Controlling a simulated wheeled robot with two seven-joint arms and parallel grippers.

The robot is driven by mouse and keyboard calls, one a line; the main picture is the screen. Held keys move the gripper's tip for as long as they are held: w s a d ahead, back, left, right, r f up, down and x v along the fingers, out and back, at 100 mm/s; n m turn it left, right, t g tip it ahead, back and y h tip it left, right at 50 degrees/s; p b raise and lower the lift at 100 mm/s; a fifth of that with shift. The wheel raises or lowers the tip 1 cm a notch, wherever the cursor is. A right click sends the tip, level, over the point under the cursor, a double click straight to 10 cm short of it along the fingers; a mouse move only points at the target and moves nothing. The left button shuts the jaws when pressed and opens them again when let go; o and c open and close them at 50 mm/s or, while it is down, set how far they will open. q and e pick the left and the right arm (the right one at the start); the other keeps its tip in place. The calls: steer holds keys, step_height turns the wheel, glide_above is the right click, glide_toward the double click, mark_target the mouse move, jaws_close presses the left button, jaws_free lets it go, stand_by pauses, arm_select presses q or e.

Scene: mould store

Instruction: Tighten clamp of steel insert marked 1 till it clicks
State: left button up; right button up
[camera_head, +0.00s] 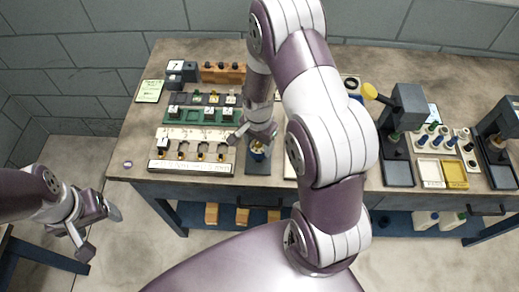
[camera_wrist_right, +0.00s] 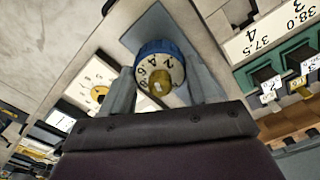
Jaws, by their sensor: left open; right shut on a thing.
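My right gripper (camera_head: 258,138) points down over the front middle of the bench. Its fingers are shut on a round blue-rimmed dial (camera_wrist_right: 158,50) with a white numbered face and a yellowish centre. The dial also shows between the fingers in the head view (camera_head: 257,152), over a dark grey plate (camera_head: 258,168). My left gripper (camera_head: 98,222) is open and empty, off the bench at the lower left. Small labelled blocks stand in a green rack (camera_head: 200,117) and a pale front rack (camera_head: 190,167). I cannot tell which block is the steel insert marked 1, nor see its clamp.
A dark block with a white label (camera_head: 176,66) and an orange-brown rack (camera_head: 222,73) stand at the back left. Grey press-like stands (camera_head: 405,115) and a yellow tray (camera_head: 454,175) are on the right. A green card (camera_head: 149,91) lies far left. Bare bench shows front left.

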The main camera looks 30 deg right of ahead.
steer(key=shift+r, duration=0.1)
steer(key=shift+r+p, duration=1.65)
